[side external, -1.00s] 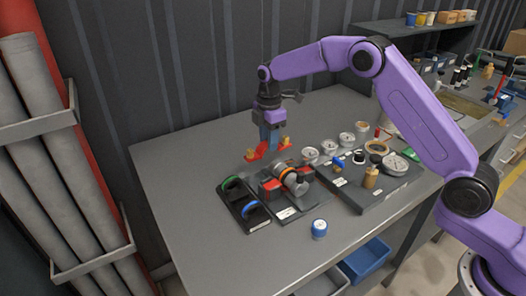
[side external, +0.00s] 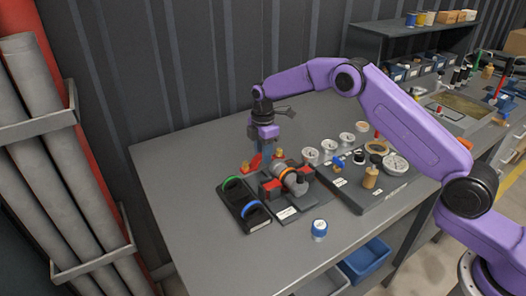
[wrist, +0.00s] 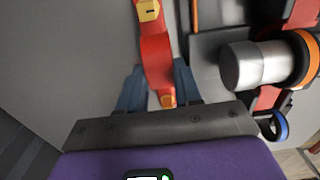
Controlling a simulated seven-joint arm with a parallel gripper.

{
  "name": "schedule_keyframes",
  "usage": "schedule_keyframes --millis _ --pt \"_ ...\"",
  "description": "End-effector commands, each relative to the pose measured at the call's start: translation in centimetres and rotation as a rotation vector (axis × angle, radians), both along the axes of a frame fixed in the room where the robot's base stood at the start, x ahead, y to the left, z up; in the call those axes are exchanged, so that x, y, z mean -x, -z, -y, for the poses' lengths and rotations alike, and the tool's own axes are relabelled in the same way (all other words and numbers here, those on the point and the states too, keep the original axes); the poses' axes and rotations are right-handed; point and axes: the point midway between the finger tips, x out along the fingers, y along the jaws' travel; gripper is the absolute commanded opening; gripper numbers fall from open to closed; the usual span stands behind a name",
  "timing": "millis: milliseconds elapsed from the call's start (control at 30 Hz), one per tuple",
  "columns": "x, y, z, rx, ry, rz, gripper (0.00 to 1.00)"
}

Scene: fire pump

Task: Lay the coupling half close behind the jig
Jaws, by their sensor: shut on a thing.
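The coupling half, a red curved piece with brass-yellow lugs, is in my gripper (side external: 264,152). It shows in the side view (side external: 256,163) and in the wrist view (wrist: 156,62). My blue fingers, also in the wrist view (wrist: 158,88), are shut on it from both sides. The jig (side external: 290,212) is a dark plate with red blocks that hold a grey metal fitting with an orange band (side external: 288,176). The coupling half is just behind the jig in the side view, and left of it in the wrist view. I cannot tell whether it touches the table.
A black tray (side external: 230,204) with a green ring and a blue ring lies left of the jig. A raised board (side external: 365,198) with several gauges and small parts stands to the right. A blue-and-white can (side external: 319,229) stands in front. The table behind and left is clear.

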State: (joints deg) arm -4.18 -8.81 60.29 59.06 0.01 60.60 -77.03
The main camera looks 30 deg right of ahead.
Motion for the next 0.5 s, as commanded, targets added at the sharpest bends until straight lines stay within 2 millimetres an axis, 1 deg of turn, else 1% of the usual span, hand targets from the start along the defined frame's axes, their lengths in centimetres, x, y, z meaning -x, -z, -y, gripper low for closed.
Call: schedule_keyframes --millis 100,133,167,200,500 --pt "-0.01 0.28 0.0 0.0 0.0 0.0 0.0" --pt "0.02 0.31 0.01 0.0 0.0 -0.001 0.44" --pt "0.02 0.3 0.01 0.0 0.0 -0.001 0.53" --pt "0.02 0.3 0.01 0.0 0.0 -0.001 0.59" --pt "0.0 0.15 0.0 0.0 0.0 0.0 0.59"
